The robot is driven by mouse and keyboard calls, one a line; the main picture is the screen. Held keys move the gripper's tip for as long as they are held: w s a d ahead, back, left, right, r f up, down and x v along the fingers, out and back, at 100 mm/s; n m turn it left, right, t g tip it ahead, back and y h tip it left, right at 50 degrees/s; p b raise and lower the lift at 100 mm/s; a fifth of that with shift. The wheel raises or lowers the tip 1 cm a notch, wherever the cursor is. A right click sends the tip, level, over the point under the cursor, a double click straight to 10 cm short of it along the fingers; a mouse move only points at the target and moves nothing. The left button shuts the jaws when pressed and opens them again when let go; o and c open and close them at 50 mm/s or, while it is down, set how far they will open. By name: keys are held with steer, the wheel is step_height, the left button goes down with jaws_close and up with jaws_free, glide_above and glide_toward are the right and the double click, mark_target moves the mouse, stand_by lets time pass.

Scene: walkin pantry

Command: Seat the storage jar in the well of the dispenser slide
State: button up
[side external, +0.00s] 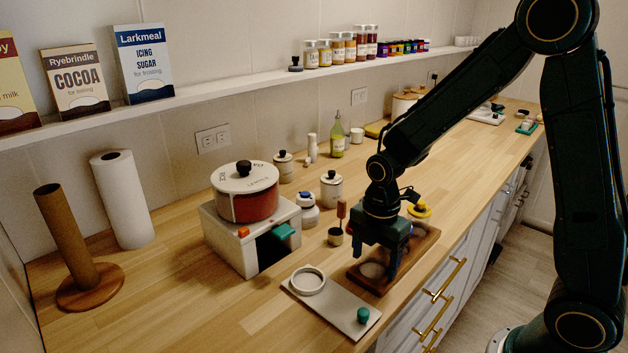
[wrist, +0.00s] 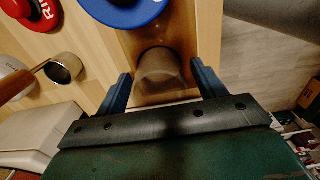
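A short, see-through brownish jar, which looks like the storage jar (wrist: 160,70), stands on a wooden tray in the wrist view. In the side view its pale round shape (side external: 372,270) shows beside my gripper's fingers, partly hidden. My gripper (side external: 388,272) points down over the tray. In the wrist view its two blue fingers (wrist: 162,88) are spread, one on each side of the jar, with a visible gap at both. The grey dispenser slide (side external: 337,309) lies on the counter left of my gripper; its raised ring-shaped well (side external: 308,280) looks empty. A green knob (side external: 363,315) stands at its near end.
The wooden tray (side external: 425,240) lies near the counter's front edge. Counter left of the slide is clear.

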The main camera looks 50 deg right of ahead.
steer(key=c, duration=0.9)
steer(key=shift+c, duration=0.2)
steer(key=shift+r, duration=0.15)
step_height(320, 180, up, 20)
stand_by(0.5)
